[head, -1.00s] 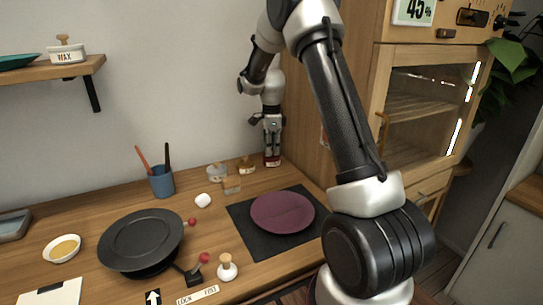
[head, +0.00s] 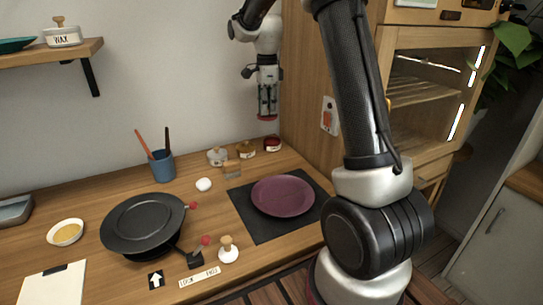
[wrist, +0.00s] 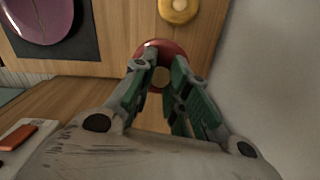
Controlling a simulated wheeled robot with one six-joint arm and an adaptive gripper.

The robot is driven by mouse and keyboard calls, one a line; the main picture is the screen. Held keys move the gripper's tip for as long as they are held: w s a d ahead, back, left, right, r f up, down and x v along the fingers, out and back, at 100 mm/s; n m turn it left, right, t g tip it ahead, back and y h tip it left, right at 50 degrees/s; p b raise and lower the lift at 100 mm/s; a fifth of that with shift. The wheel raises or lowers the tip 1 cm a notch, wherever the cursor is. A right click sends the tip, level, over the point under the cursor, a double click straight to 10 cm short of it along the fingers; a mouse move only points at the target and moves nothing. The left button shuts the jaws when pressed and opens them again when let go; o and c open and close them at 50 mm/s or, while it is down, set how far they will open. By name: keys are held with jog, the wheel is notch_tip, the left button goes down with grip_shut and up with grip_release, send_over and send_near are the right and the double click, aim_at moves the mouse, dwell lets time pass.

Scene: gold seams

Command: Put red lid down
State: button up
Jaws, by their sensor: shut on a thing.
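In the wrist view, the red lid (wrist: 150,47) shows as a round disc with a pale knob, and my gripper (wrist: 161,72) is shut on that knob. In the wrist view the jar is not seen, likely behind the lid and fingers.
A yellow-topped jar (head: 245,147) and a white-topped jar (head: 217,155) stand left of the red jar. A purple plate (head: 283,196) lies on a dark mat (head: 245,217). The wooden cabinet (head: 307,100) rises close on the right. Bare counter lies around the egg-like white object (head: 204,184).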

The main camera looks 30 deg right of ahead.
send_over(271, 166)
notch_tip(271, 166, down, 4)
jog(key=shift+m, duration=0.3)
notch_tip(271, 166, down, 6)
jog(key=shift+d+f, duration=0.1)
jog(key=shift+f, duration=2.2)
jog(key=o, duration=0.8)
jog(key=shift+f, duration=0.1)
